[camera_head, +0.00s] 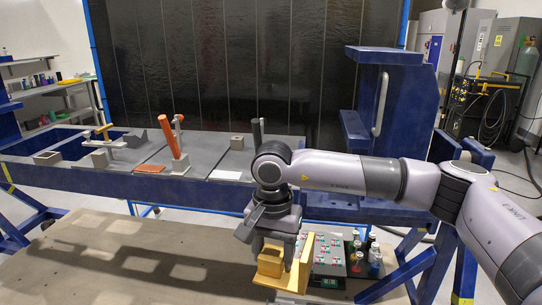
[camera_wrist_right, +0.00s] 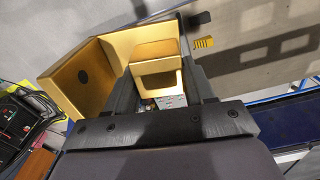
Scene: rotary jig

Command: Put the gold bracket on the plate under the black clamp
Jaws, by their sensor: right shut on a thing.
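The gold bracket (camera_head: 303,266) is in my right gripper (camera_head: 281,248), low at the front of the head view, over or just above the near wooden table. In the right wrist view the bracket (camera_wrist_right: 85,80) sits between the dark fingers (camera_wrist_right: 163,100), with its upright wall to the left. A black upright clamp (camera_head: 257,132) stands on the blue jig, partly hidden behind my right arm. Grey plates (camera_head: 205,148) cover the jig top; I cannot tell exactly which lies under the clamp. My left gripper is not in view.
An orange-handled clamp (camera_head: 172,138) and a yellow-handled one (camera_head: 104,130) stand farther left on the jig. A panel of small coloured parts (camera_head: 329,250) and several bottles (camera_head: 373,258) are right of the bracket. The wooden table (camera_head: 110,265) is clear at left.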

